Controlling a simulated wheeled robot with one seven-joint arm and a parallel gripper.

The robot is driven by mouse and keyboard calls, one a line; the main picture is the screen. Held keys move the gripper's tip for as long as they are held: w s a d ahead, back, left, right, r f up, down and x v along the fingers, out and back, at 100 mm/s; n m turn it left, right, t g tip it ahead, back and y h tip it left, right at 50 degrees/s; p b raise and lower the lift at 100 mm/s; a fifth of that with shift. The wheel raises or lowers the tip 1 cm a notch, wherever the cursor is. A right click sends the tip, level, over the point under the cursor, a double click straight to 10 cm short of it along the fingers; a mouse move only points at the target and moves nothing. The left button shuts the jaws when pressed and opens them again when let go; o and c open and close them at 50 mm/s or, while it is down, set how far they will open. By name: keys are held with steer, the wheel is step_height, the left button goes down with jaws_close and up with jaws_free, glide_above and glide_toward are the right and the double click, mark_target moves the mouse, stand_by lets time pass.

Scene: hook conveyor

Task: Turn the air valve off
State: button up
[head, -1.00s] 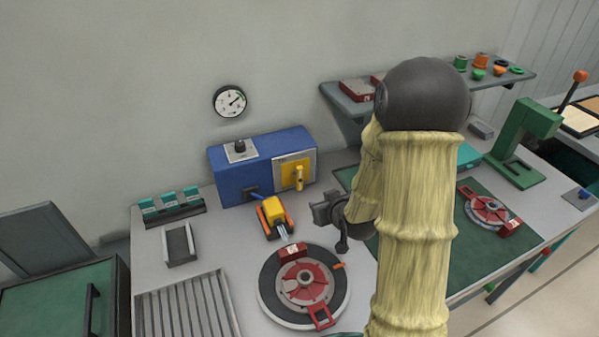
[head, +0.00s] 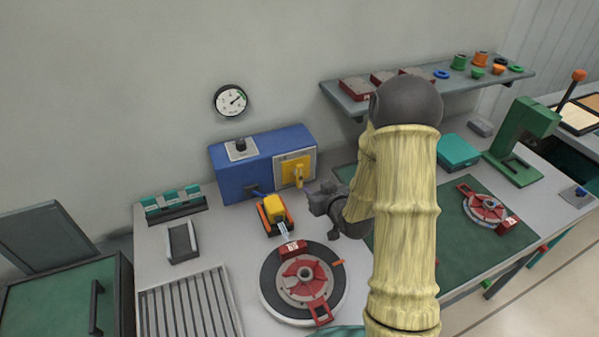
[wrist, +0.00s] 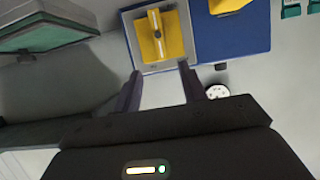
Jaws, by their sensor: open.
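The air valve is a yellow handle (head: 299,175) on a yellow plate (head: 286,171) on the front of a blue box. In the head view the handle stands roughly upright. The fingertips point at the valve plate and appear apart from the handle.
The blue box (head: 236,180) stands against the wall, below a round gauge (head: 230,100). A yellow and orange device (head: 274,214) and a round turntable (head: 272,291) sit in front of it. A shelf (head: 349,101) juts out at the right.

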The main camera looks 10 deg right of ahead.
mark_target(300, 174)
steer(key=p+x, duration=0.3)
steer(key=x, duration=1)
steer(key=shift+p, duration=0.3)
steer(key=shift+w+f, duration=0.35)
steer(key=shift+w, duration=0.15)
steer(key=shift+a, duration=0.1)
jaws_close()
